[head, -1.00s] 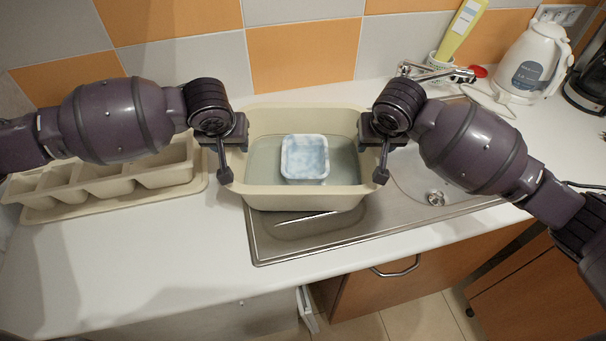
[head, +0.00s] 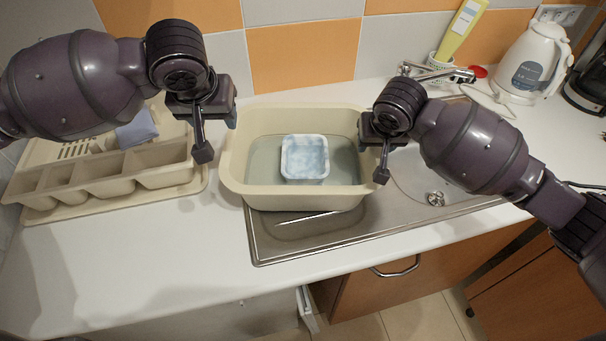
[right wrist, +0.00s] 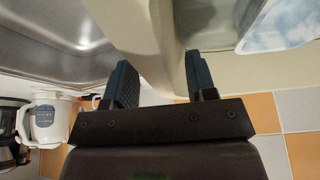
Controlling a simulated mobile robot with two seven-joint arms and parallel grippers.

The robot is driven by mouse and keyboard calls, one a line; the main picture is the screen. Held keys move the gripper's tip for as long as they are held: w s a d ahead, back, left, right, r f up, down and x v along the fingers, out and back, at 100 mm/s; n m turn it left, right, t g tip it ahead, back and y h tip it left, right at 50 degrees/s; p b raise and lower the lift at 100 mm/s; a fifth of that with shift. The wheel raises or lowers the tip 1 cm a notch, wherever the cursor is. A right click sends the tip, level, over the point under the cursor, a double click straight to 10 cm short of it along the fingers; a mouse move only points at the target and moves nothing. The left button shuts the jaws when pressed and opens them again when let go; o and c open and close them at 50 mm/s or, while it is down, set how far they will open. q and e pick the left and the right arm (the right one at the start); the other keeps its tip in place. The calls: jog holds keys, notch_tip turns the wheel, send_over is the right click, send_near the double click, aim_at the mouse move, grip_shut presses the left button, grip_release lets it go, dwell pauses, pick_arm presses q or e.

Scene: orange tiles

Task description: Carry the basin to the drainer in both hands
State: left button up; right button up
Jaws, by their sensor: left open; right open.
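The beige basin (head: 290,200) sits at the left end of the metal sink in the head view. It looks to hold water, and a white square tub (head: 304,158) with pale blue and white contents is inside. My right gripper (head: 382,158) is open at the basin's right rim. In the right wrist view the basin wall (right wrist: 150,45) passes between its fingers. My left gripper (head: 214,135) is open and empty, raised up and to the left of the basin's left rim, apart from it. The beige drainer (head: 110,185) with compartments stands on the counter at left, partly hidden by my left arm.
A blue item (head: 137,130) lies on the drainer. A strip of white counter (head: 214,200) separates drainer and basin. The tap (head: 440,72), yellow bottle (head: 462,30) and white kettle (head: 532,62) stand behind and right. The front counter (head: 150,270) is clear.

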jog(key=v, duration=1.1)
jog(key=shift+s+r, duration=0.25)
jog(key=shift+r, duration=0.1)
